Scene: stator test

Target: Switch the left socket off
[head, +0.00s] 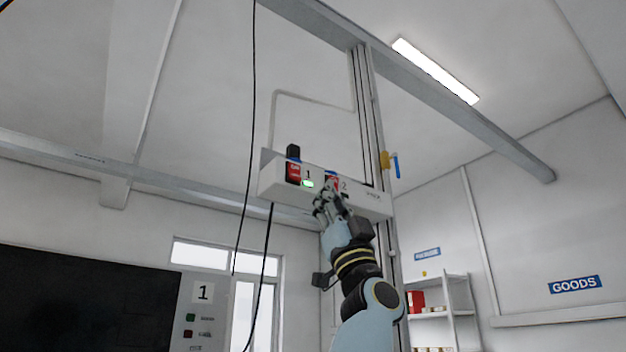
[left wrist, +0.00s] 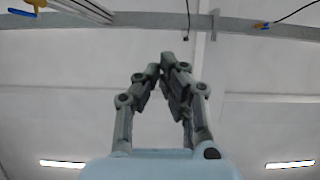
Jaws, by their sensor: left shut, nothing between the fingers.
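A white socket box (head: 272,183) hangs high on a post. Its left socket (head: 293,172), marked 1, has a red part, a black plug on top and a green light (head: 308,184) lit beside it. The right socket (head: 331,181), marked 2, shows red and blue parts and is partly hidden by my gripper. My left gripper (head: 326,198) is in front of the box, just below the right socket and to the right of the left one. Whether it touches the box cannot be told. In the left wrist view its fingers (left wrist: 167,62) are shut together and empty. My right gripper is not seen.
A black cable (head: 268,240) hangs below the box at its left. A yellow valve with a blue handle (head: 394,162) is on the post at right. A dark board (head: 80,300) stands at lower left, shelves (head: 445,312) at lower right. The space left of the box is open.

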